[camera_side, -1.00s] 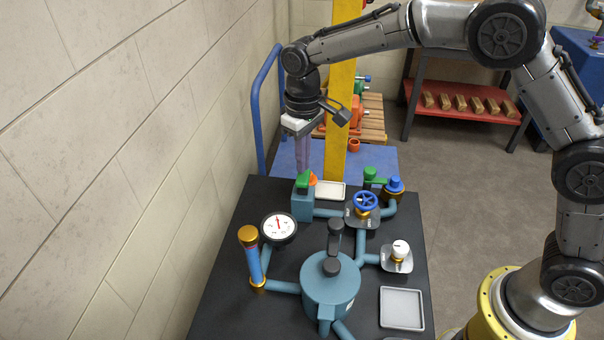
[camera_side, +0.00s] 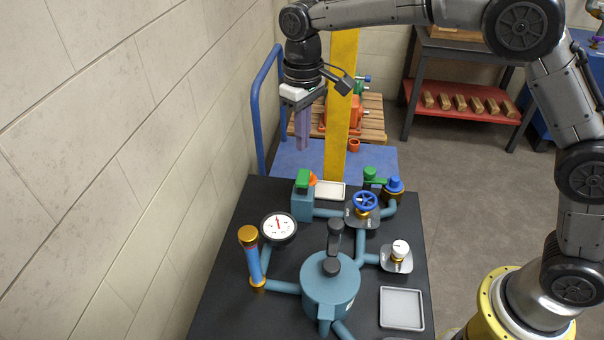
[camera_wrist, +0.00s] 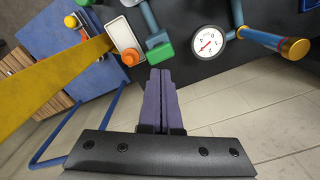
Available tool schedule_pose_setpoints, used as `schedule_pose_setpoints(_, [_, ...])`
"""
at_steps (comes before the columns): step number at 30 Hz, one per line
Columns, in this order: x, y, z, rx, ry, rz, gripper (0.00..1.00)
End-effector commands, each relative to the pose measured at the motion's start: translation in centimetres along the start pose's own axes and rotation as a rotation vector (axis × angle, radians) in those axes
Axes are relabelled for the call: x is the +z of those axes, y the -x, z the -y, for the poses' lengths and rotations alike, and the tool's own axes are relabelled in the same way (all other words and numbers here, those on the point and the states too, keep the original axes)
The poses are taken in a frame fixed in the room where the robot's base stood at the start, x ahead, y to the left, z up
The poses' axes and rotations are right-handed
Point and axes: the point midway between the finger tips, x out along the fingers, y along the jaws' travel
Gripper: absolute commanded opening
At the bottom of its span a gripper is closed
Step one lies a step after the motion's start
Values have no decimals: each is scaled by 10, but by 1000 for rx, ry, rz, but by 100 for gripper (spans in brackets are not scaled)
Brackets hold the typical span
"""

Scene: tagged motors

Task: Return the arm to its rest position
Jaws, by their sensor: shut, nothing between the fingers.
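My gripper (camera_side: 303,146) hangs fingers down above the far left end of the black table (camera_side: 226,290). Its purple fingers are closed together and hold nothing. In the side view the fingertips are above and apart from the green-topped block (camera_side: 304,180) with the orange part (camera_side: 312,179). In the wrist view my gripper (camera_wrist: 159,72) points toward the green block (camera_wrist: 160,54), and the shut fingers show side by side.
The table carries a dial gauge (camera_side: 278,227), a blue handwheel valve (camera_side: 366,203), a teal tank (camera_side: 330,288), a white-knobbed valve (camera_side: 399,250) and a grey tray (camera_side: 402,308). A yellow post (camera_side: 341,110) stands close to the right of my gripper. A blue cart rail (camera_side: 256,115) and the wall are to the left.

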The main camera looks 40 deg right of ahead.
Motion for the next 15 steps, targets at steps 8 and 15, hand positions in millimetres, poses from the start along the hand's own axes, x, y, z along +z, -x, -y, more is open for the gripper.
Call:
schedule_pose_setpoints(8, [12,58,-26,-4,-52,-108,0])
schedule_pose_setpoints(15, [96,132,-63,4,-139,-251,0])
